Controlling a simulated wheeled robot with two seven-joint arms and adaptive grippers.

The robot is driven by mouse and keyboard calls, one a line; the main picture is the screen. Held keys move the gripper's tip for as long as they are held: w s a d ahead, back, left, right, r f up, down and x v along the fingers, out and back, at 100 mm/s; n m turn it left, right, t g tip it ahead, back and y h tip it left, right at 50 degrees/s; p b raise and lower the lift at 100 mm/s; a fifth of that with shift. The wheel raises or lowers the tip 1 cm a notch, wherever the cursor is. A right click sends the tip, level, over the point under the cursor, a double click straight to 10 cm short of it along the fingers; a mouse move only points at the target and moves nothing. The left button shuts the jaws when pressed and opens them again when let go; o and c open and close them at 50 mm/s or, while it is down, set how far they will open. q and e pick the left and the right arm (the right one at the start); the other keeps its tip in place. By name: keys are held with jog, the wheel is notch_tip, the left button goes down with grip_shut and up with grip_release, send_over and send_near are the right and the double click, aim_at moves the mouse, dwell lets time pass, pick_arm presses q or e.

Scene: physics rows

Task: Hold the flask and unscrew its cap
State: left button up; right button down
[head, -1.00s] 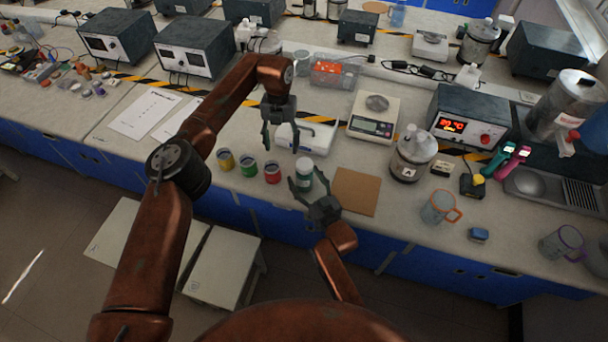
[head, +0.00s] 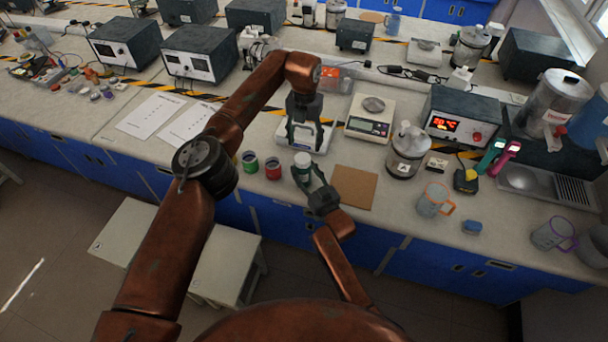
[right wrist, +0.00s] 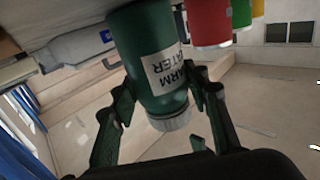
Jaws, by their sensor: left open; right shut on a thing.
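The flask (head: 302,172) is a dark green bottle standing upright on the bench near its front edge. Its pale cap (head: 302,158) is on top. In the right wrist view, which is upside down, the flask (right wrist: 150,50) carries a white WARM WATER label and the ribbed cap (right wrist: 172,119) points down. My right gripper (head: 308,178) is shut on the flask's body from the front, one finger on each side (right wrist: 160,98). My left gripper (head: 305,146) points down, open and empty, with its fingertips just above and behind the cap.
A green jar (head: 250,162) and a red jar (head: 272,169) stand left of the flask. A brown board (head: 354,187) lies to the right. A scale (head: 370,118) and a large canister (head: 406,155) stand behind it. A white device (head: 320,139) sits behind the left gripper.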

jog(key=c, duration=1.5)
grip_release()
jog(key=shift+w+f, duration=0.15)
jog(key=shift+w, duration=0.1)
jog(key=o, duration=0.4)
jog(key=shift+w+f, duration=0.15)
jog(key=shift+w, duration=0.15)
jog(key=shift+c, duration=0.2)
jog(key=shift+o, duration=0.6)
jog(key=shift+s, duration=0.2)
